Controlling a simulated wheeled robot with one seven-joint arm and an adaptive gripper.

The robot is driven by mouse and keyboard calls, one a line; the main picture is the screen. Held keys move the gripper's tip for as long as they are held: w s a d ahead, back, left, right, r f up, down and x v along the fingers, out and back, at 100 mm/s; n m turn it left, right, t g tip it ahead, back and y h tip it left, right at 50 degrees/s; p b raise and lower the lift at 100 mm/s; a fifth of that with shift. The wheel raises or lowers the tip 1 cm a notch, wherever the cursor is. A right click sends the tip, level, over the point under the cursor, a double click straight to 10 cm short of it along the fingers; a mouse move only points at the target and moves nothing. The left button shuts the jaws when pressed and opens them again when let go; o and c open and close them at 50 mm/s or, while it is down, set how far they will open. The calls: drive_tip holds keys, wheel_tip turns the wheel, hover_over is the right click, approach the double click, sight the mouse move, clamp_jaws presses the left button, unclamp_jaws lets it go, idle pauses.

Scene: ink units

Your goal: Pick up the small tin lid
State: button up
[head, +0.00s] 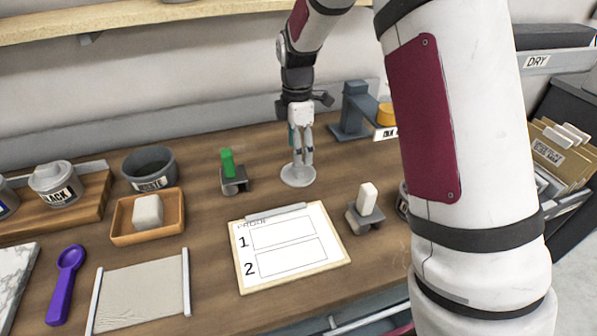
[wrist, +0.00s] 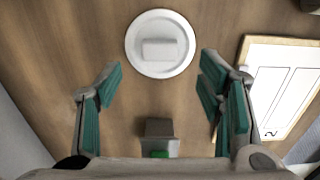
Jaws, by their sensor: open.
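The small tin lid (wrist: 142,66) is a round, pale disc with a raised block-shaped grip on top. It lies flat on the wooden bench at the top middle of the wrist view. In the head view the lid (head: 298,180) shows directly below my gripper (head: 300,158). In the wrist view my gripper (wrist: 161,75) is open, with its two green-padded fingers spread wide and nothing between them. The lid appears just beyond the fingertips, roughly centred between them. The fingers look apart from the lid, though the exact height is hard to tell.
A holder with a green block (head: 228,162) stands left of the lid. A clipboard (head: 240,280) lies in front, with a holder bearing a white block (head: 367,198) beside it. A grey stand (head: 352,110) is behind right. A wooden tray (head: 120,226) is further left.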

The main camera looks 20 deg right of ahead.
sight(298, 171)
drive_tip(key=shift+d+f+p, duration=0.1)
drive_tip(key=shift+f+p, duration=0.25)
drive_tip(key=shift+f, duration=2.6)
drive_tip(key=shift+c, duration=0.3)
drive_tip(key=c, duration=1.2)
